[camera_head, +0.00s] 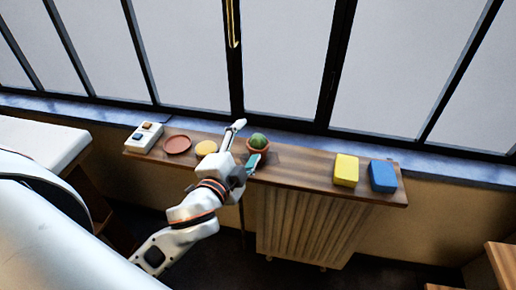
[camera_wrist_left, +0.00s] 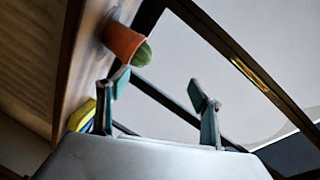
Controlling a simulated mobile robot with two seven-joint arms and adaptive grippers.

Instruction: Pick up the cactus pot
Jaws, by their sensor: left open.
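The cactus pot (camera_head: 258,147) is a small terracotta pot with a round green cactus, standing upright on the wooden shelf near the window. In the left wrist view the cactus pot (camera_wrist_left: 122,41) shows beyond the fingertips, toward the left finger's side. My left gripper (camera_head: 243,144) is open just left of the pot, its fingers spread wide. In the wrist view nothing is between the fingers of my left gripper (camera_wrist_left: 160,90). I cannot tell whether a finger touches the pot. My right gripper is out of view.
The wooden shelf (camera_head: 300,167) also bears a white switch box (camera_head: 146,136), a reddish plate (camera_head: 177,144), a yellow round thing (camera_head: 206,147), a yellow block (camera_head: 346,170) and a blue block (camera_head: 383,175). The window frame rises behind.

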